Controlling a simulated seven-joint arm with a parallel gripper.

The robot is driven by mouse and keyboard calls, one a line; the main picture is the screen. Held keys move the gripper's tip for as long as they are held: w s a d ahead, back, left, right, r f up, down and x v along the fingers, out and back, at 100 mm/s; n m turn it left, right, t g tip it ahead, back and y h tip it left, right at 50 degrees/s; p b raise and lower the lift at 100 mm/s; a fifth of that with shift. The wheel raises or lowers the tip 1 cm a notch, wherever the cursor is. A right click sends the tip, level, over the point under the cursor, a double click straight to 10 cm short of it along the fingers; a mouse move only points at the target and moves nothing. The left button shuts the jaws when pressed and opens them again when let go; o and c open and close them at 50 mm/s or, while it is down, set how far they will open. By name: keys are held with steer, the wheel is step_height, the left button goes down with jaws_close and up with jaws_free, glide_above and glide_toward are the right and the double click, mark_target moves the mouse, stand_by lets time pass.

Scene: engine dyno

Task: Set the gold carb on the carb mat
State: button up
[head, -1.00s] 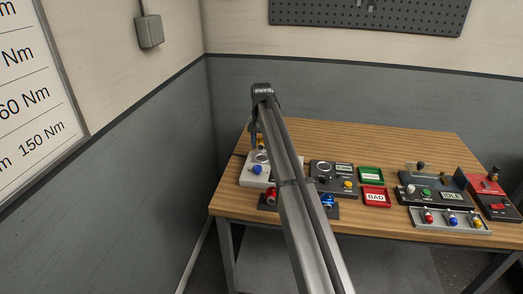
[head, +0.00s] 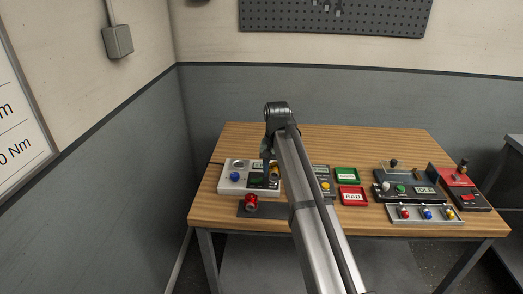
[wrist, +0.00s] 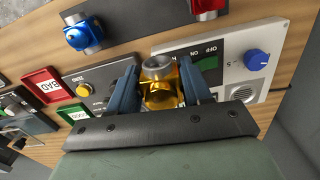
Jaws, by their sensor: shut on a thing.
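My gripper (wrist: 160,75) is shut on the gold carb (wrist: 162,88), with one blue-grey finger on each side of it. In the head view, the gold carb (head: 274,173) shows only in part beside my arm, over the right part of the white panel box. The carb mat (head: 276,212) is a dark strip at the table's front left. A red carb (head: 250,200) stands on its left part. In the wrist view, the mat (wrist: 140,28) lies beyond the fingertips, with a blue carb (wrist: 83,36) and the red carb (wrist: 207,8) on it; its middle between them looks bare.
My arm hides part of the mat.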

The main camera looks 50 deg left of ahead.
steer(key=s+d+f+n, duration=0.1)
steer(key=s+d, duration=0.2)
steer(key=d, duration=0.2)
steer(key=shift+d+f, duration=0.2)
steer(key=shift+f, duration=0.05)
steer(key=shift+s, duration=0.1)
steer(key=shift+f, duration=3.1)
steer(key=shift+f, duration=0.5)
steer(key=o, duration=1.2)
steer(key=shift+r, duration=0.2)
